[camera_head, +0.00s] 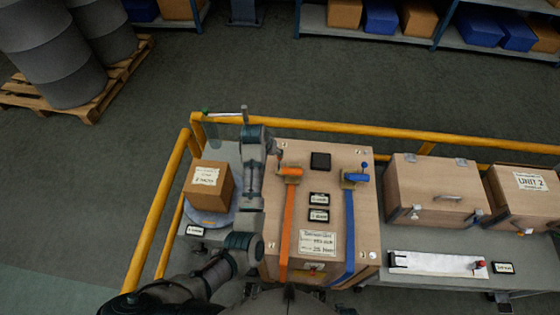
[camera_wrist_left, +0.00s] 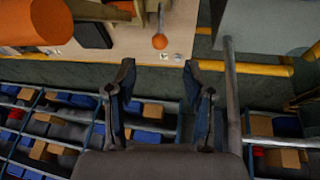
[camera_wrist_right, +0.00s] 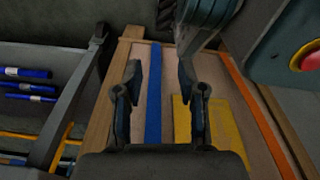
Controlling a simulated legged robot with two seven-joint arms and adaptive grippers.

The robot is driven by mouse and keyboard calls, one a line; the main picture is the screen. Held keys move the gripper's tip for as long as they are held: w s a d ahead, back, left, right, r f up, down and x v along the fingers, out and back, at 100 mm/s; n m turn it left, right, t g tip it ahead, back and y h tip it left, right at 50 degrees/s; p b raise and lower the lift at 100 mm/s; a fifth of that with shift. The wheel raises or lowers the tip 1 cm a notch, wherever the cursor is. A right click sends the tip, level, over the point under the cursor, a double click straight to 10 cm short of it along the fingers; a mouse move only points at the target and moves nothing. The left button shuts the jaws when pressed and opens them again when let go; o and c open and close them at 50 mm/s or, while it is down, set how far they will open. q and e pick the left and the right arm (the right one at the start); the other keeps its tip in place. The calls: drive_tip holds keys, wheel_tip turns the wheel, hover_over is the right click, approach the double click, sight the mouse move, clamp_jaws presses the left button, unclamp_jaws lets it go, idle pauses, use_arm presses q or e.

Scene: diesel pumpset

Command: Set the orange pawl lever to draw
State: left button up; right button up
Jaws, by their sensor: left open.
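The orange ratchet (camera_head: 291,171) sits on top of the wooden crate (camera_head: 335,185), at the far end of an orange strap (camera_head: 286,235). In the left wrist view, the pawl lever's orange ball knob (camera_wrist_left: 159,41) stands on a thin stem, centred beyond the fingertips and apart from them. My left gripper (camera_wrist_left: 159,68) is open and empty. In the head view my left arm reaches up beside the ratchet's left, and its fingers are hard to make out. My right gripper (camera_wrist_right: 161,68) is open and empty in its wrist view, with the blue strap (camera_wrist_right: 154,95) beyond its fingers.
A blue ratchet (camera_head: 355,176) sits to the right on the same crate. A small carton (camera_head: 208,190) stands left of my arm. Yellow rails (camera_head: 420,135) run behind the bench. More wooden cases (camera_head: 440,185) stand to the right.

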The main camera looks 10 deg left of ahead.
sight(280, 160)
use_arm(q)
drive_tip(key=b+x, duration=0.1)
drive_tip(key=x, duration=0.6)
drive_tip(key=shift+s+a+f+b, duration=0.1)
drive_tip(key=shift+a+b, duration=0.05)
drive_tip(key=shift+b, duration=0.15)
drive_tip(key=b+x, duration=0.1)
drive_tip(key=x, duration=0.4)
drive_tip(key=shift+b, duration=0.4)
drive_tip(key=shift+w+f, duration=0.2)
drive_tip(key=shift+f, duration=0.2)
use_arm(e)
drive_tip(key=w+a+r, duration=0.1)
drive_tip(key=w+r, duration=0.5)
drive_tip(key=r, duration=0.2)
drive_tip(key=shift+t, duration=0.3)
drive_tip(key=shift+w, duration=0.1)
use_arm(q)
clamp_jaws()
use_arm(e)
drive_tip(key=shift+w, duration=0.15)
